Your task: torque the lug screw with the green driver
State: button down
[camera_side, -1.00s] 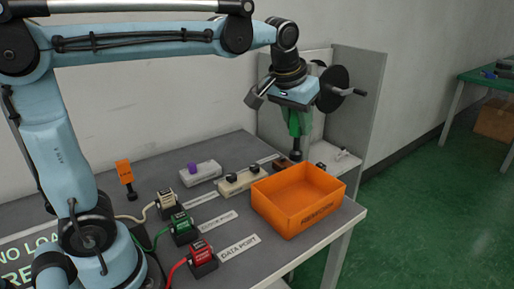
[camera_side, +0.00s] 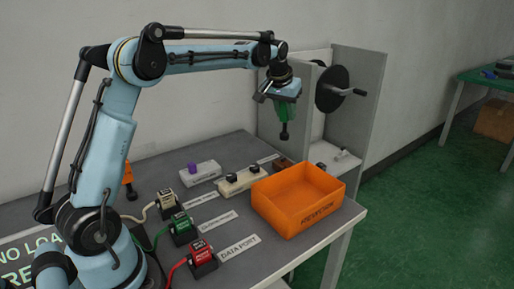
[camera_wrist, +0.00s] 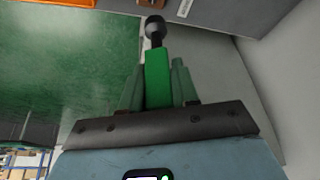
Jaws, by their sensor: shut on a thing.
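My gripper (camera_side: 281,100) is shut on the green driver (camera_side: 284,112) and holds it above the back right of the table. The driver points down with its dark tip free in the air. In the wrist view the green driver (camera_wrist: 157,78) sits between my gripper's fingers (camera_wrist: 157,88), and its round black end shows beyond them. The lug screw cannot be made out. A brown block (camera_side: 283,163) is partly hidden behind the orange bin's rim, below the driver.
An orange bin (camera_side: 318,219) stands at the table's front right. Grey panels with a black crank wheel (camera_side: 332,88) stand behind and right of the gripper. White, green and red plugs (camera_side: 201,252) with cables and a grey block with a purple knob (camera_side: 194,169) occupy the table.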

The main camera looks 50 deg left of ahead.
aim_at(284, 122)
jog(key=shift+f, duration=2.7)
jog(key=c, duration=1.4)
grip_release()
grip_shut()
